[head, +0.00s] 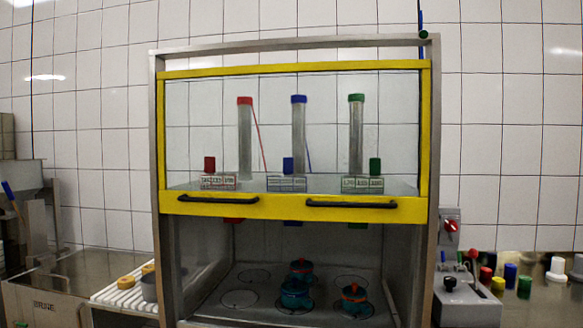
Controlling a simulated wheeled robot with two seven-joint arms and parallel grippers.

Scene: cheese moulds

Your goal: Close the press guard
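The press guard (293,207) is a clear panel in a yellow frame, seen in the head view. It covers the upper part of the grey press frame (158,130). Two black handles sit on its lower yellow bar, a left one (218,199) and a right one (351,204). Below the bar the press front is open, and the base plate (240,298) shows with circular markings. Several teal moulds with orange-red tops stand on it, one at the front right (355,300). Neither of my grippers is in view.
Behind the panel stand three cylinders with red (245,101), blue (299,99) and green (356,98) caps. A white slatted rack (118,296) is at left. At right are a grey box (467,305), a red switch (451,226) and several coloured pieces on a counter.

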